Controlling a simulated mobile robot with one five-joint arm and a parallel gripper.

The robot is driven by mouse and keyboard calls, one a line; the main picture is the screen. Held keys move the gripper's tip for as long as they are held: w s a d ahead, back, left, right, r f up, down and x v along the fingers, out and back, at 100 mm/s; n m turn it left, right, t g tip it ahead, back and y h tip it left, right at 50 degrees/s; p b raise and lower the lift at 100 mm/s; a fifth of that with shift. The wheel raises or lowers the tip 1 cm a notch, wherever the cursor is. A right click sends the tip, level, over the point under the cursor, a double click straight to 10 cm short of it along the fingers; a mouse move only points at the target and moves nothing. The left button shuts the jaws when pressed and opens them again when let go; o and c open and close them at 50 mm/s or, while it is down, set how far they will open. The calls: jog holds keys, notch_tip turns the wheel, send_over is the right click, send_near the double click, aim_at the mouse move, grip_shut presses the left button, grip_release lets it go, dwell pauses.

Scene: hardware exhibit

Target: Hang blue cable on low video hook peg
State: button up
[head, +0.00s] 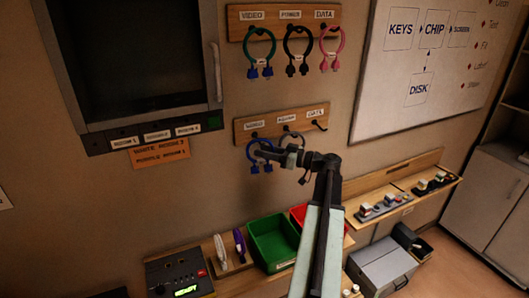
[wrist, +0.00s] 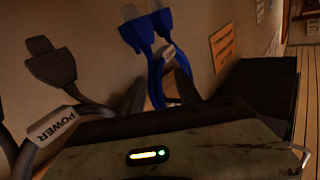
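The blue cable (head: 250,153) is a loop with two blue plugs hanging down at the lower board (head: 268,131). Its top is at the left peg, under the VIDEO label (head: 254,126); whether the peg bears it is too small to tell. My gripper (head: 259,154) is at the loop, in front of the wall. In the wrist view the blue cable (wrist: 156,88) runs between two dark fingers, with gaps on both sides, so the gripper looks open around it. The blue plugs (wrist: 137,30) and a white tag show beyond the fingers.
A grey power cable (head: 292,138) hangs on the middle peg, close beside my gripper; it also shows in the wrist view (wrist: 50,65). The right DATA peg (head: 320,126) is bare. Above, the upper board (head: 240,22) holds teal, black and pink cables. Green (head: 273,243) and red bins stand below.

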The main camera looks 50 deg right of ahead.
jog(key=v, duration=0.7)
jog(key=shift+s+d, duration=0.15)
jog(key=shift+s, duration=0.25)
